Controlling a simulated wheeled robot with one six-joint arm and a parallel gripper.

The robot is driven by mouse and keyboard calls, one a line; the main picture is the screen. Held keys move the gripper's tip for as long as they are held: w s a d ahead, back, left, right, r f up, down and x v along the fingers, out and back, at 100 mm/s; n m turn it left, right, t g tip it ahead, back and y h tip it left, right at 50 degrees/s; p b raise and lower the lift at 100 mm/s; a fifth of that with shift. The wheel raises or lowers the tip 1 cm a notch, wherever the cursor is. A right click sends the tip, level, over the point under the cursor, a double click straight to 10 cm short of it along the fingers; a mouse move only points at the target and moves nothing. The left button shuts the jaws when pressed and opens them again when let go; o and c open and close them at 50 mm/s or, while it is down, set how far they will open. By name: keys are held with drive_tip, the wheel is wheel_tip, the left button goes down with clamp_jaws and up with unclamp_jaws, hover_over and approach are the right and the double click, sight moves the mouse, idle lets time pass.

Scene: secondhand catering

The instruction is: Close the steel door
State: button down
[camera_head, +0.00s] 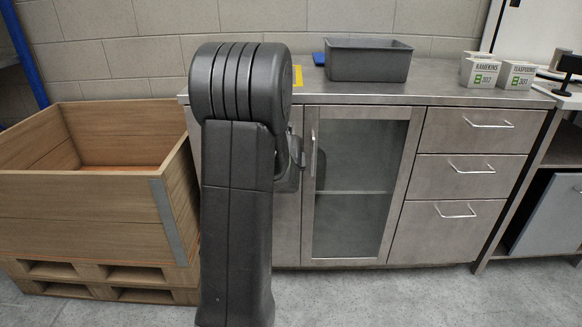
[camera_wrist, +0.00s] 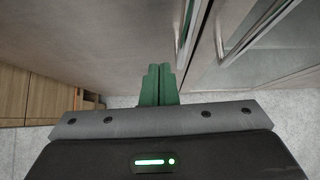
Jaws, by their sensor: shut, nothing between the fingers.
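The steel door (camera_head: 287,228) is the plain panel left of the glass door on the steel cabinet. My arm hides most of it in the head view. It looks about in line with the cabinet front, but I cannot tell whether it is fully closed. In the wrist view the steel door (camera_wrist: 110,45) is the broad grey surface at the upper left. My gripper's green fingers (camera_wrist: 160,72) are together and empty, close to the door near its right edge. I cannot tell whether they touch it. The fingertips are hidden in the head view.
The glass door (camera_head: 352,185) with its vertical handle (camera_head: 313,153) is just right of the steel door. Drawers (camera_head: 458,180) are further right. A wooden crate (camera_head: 85,222) on a pallet stands close on the left. A grey bin (camera_head: 368,62) and small boxes (camera_head: 480,72) are on the countertop.

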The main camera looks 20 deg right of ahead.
drive_tip(key=p+v, duration=0.3)
drive_tip(key=v, duration=0.6)
drive_tip(key=shift+a, duration=0.2)
drive_tip(key=shift+w, duration=0.15)
